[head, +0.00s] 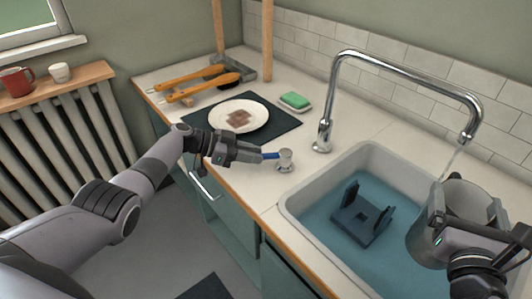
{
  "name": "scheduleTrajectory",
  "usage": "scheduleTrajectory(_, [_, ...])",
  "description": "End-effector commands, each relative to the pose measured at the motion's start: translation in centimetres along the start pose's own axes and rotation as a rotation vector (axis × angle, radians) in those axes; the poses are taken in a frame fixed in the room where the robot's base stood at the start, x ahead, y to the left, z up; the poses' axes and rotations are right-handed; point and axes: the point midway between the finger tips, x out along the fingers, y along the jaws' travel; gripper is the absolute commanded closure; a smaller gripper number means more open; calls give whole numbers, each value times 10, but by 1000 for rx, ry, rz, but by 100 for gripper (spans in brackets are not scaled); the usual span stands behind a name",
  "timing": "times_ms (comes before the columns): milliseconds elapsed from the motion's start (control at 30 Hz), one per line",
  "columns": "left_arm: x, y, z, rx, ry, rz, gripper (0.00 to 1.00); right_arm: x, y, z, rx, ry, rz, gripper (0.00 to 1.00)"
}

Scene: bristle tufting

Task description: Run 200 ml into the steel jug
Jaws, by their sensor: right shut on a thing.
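The steel jug (426,235) is over the right part of the sink, its mouth facing up. My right gripper (455,240) is shut on it from the front right. A thin water stream (450,163) runs from the spout of the chrome tap (343,62) down to the far left of the jug's mouth. The water level inside is not clear. A small metal valve (285,158) with a blue lever (270,155) stands on the counter left of the sink. My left gripper (258,154) is at the lever's end; whether its fingers are open or shut is unclear.
The sink (290,208) holds bluish water and a dark bracket-like stand (362,220). Behind my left gripper are a white plate (262,108) with a brown stain on a dark mat (284,127), a green sponge (295,100) and orange-handled tools (190,76).

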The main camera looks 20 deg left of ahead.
Motion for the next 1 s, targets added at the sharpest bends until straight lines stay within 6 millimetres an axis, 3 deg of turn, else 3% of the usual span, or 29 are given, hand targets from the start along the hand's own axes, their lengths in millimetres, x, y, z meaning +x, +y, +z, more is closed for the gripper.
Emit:
scheduleTrajectory(67, [0,1,3,-5,-4,3,55,0,0,1,0,-3,0,72])
scheduleTrajectory(367, [0,0,1,-1,-1,0,55,0,0,1,0,-3,0,72])
scheduleTrajectory(567, [-12,0,1,0,0,-1,55,0,0,1,0,-3,0,72])
scheduleTrajectory(667, [-24,0,1,1,-1,-1,55,0,0,1,0,-3,0,72])
scheduleTrajectory(1000, [-94,0,2,-1,-4,-2,55,0,0,1,0,-3,0,72])
